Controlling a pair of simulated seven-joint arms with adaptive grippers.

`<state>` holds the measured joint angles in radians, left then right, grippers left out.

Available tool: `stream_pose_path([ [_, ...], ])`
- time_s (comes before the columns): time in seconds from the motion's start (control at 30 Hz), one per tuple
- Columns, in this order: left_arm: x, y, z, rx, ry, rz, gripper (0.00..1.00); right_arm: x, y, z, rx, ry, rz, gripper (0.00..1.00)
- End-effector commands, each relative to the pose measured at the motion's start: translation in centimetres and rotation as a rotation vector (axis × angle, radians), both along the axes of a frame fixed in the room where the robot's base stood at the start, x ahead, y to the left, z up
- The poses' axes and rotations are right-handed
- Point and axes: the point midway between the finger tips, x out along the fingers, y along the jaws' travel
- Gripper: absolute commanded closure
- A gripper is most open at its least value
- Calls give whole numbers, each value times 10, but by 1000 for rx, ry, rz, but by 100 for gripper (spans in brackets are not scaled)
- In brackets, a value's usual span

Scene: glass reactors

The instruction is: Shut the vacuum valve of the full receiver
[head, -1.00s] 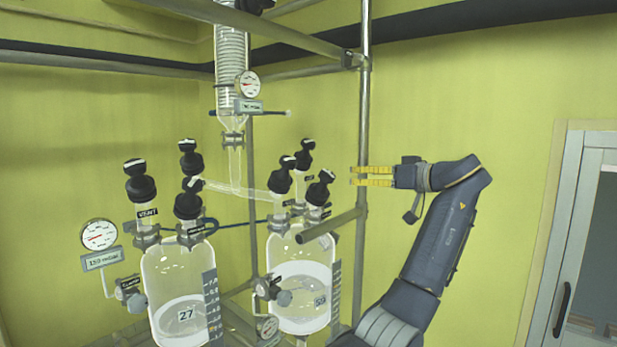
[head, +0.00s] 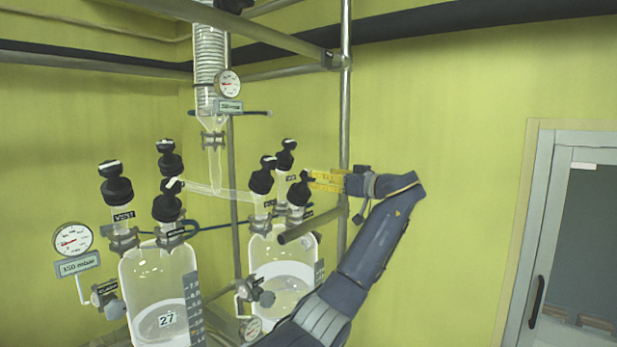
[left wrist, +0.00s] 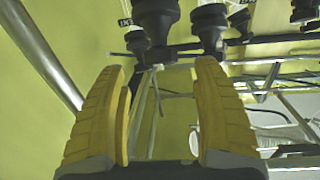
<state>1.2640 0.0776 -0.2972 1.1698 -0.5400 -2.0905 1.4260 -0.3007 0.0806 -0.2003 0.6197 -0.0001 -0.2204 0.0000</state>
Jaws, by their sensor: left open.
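Two glass receivers stand side by side. The right receiver (head: 283,268) holds liquid to a higher level than the left receiver (head: 158,285), which is tagged 27. Three black-knobbed valves top the right receiver: a left one (head: 262,176), a rear one (head: 286,156) and a front right one (head: 299,192). Their labels are too small to read surely. My left gripper (head: 311,180) has its yellow fingers apart and empty, close beside the front right valve; contact cannot be told. In the left wrist view (left wrist: 162,66), black valves (left wrist: 210,28) hang beyond the open fingertips. My right gripper is not seen.
A vertical metal pole (head: 345,120) stands close behind my gripper, and a stub bar (head: 310,225) lies below it. A glass cross tube (head: 222,192) runs to the valves. Free room lies to the right, before the door.

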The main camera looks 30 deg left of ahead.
Motion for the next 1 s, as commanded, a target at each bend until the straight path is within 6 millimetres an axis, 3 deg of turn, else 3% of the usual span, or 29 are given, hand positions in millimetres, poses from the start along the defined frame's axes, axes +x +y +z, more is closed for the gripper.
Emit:
stream_pose_path([
  [0.2,5,34,0,1,2,3,33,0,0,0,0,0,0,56],
  [0.4,9,52,0,1,1,1,33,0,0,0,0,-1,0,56],
  [0.93,10,61,0,0,1,0,32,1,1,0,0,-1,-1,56],
  [1.0,10,61,0,0,1,0,40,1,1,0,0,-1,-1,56],
])
